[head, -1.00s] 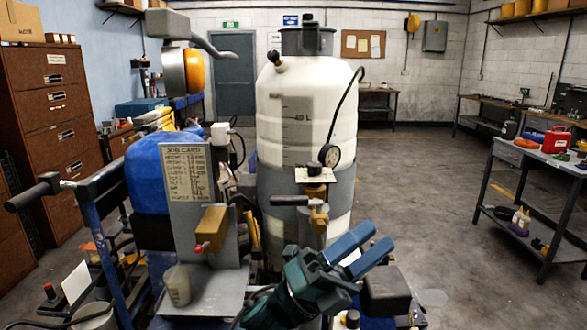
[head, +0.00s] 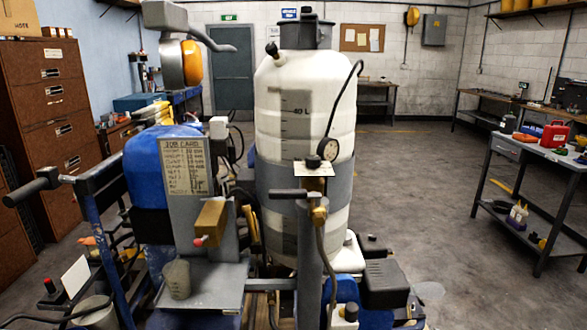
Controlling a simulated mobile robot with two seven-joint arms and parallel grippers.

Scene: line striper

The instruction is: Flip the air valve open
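The line striper carries a tall white tank (head: 306,110) with a round gauge (head: 328,149) on its front. Below the gauge, a brass fitting (head: 319,214) sits at the top of a grey post, with a dark horizontal lever (head: 288,194) reaching left from it; this looks like the air valve. A brass block (head: 211,222) with a red knob (head: 199,242) is further left, under the job card (head: 184,166). I cannot tell for sure which one is the air valve. Neither of my grippers shows in the head view now.
A grey tray (head: 208,287) with a small cup (head: 177,279) juts out at the front. The striper's handlebar (head: 62,184) is on the left. A side table (head: 540,152) with a red can stands at the right. Floor between is clear.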

